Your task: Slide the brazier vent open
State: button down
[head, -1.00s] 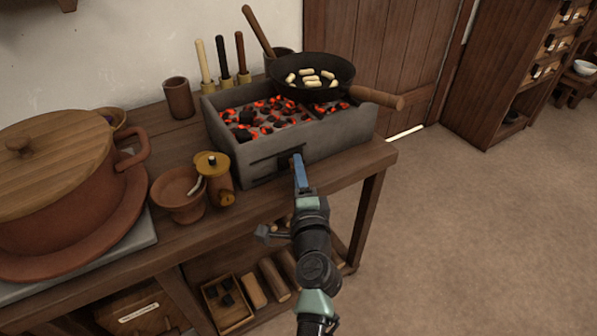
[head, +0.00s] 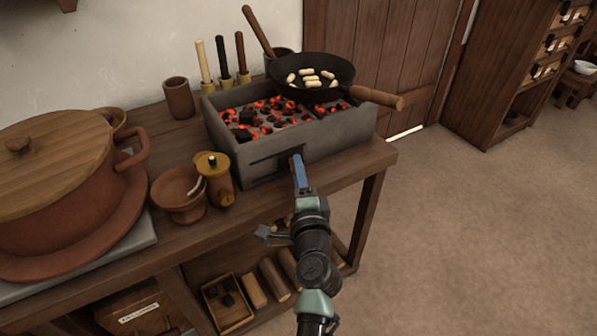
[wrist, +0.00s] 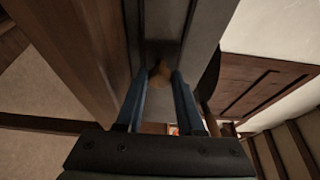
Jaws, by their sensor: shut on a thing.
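The grey brazier (head: 340,137) stands on the wooden bench, filled with black and glowing red coals. Its vent (head: 268,165) is a narrow, dark horizontal slot low in the front face. My gripper (head: 297,160) reaches up to the right end of this slot. In the wrist view, the blue fingers of my gripper (wrist: 162,78) are shut on a small brown knob (wrist: 159,69) on the grey face. The fingers cover the knob in the head view. How far the vent stands open is hard to tell.
A black pan (head: 312,75) with pale pieces rests on the brazier, its handle jutting right. A lidded jar (head: 217,180) and a clay bowl (head: 179,196) stand close left of the vent. Open floor (head: 470,240) lies right of the bench (head: 345,168).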

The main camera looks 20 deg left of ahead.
dwell(0.4)
jog(key=s+a+p, duration=0.1)
jog(key=s, duration=0.1)
jog(key=s+a+p, duration=0.1)
jog(key=a, duration=0.1)
jog(key=shift+s, duration=0.4)
jog(key=shift+s+a, duration=0.1)
jog(key=shift+s, duration=0.15)
jog(key=shift+a+f, duration=0.1)
jog(key=shift+f, duration=0.05)
jog(key=c, duration=0.5)
grip_release()
jog(key=shift+s, duration=0.1)
jog(key=shift+c, duration=0.2)
jog(key=v, duration=1.3)
